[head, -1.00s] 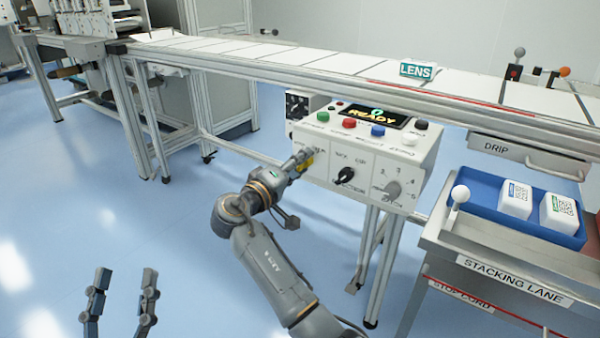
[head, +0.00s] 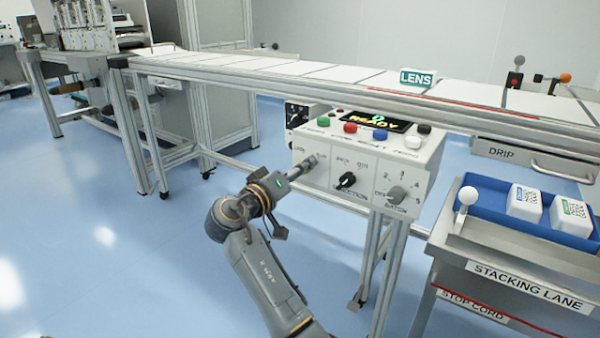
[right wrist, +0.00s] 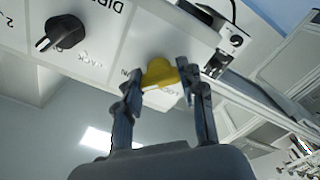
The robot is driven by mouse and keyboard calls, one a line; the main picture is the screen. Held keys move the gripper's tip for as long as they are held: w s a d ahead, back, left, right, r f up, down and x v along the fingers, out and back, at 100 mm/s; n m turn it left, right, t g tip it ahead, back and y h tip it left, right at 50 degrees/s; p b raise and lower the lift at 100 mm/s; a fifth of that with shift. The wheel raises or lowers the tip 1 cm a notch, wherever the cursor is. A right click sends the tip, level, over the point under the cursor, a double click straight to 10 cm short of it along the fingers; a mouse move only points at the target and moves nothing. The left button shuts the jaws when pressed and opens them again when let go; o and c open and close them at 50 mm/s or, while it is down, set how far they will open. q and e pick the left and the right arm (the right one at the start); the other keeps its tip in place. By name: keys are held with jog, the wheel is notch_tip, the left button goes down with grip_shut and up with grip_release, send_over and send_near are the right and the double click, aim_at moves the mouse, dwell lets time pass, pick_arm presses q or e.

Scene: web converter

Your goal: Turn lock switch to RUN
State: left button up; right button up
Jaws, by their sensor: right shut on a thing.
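The lock switch is a yellow knob (right wrist: 159,73) on the white control panel (head: 327,181). It shows in the right wrist view, which sees the panel upside down, with partly hidden lettering beside it. My right gripper (head: 312,161) reaches the panel's left section in the head view and hides the knob there. In the right wrist view its fingers are on both sides of the yellow knob, shut on it. The knob's exact pointing direction is hard to tell. My left gripper is not in view.
Right of the switch are a black knob (head: 346,181) and a grey knob (head: 397,195). Colored buttons and a READY display (head: 376,121) sit on top. The conveyor (head: 300,72) runs behind. A blue tray (head: 548,220) with white boxes stands at right.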

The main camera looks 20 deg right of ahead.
aim_at(300, 128)
dwell(0.3)
jog(key=o, duration=1.2)
notch_tip(300, 128, up, 10)
jog(key=shift+f, duration=0.1)
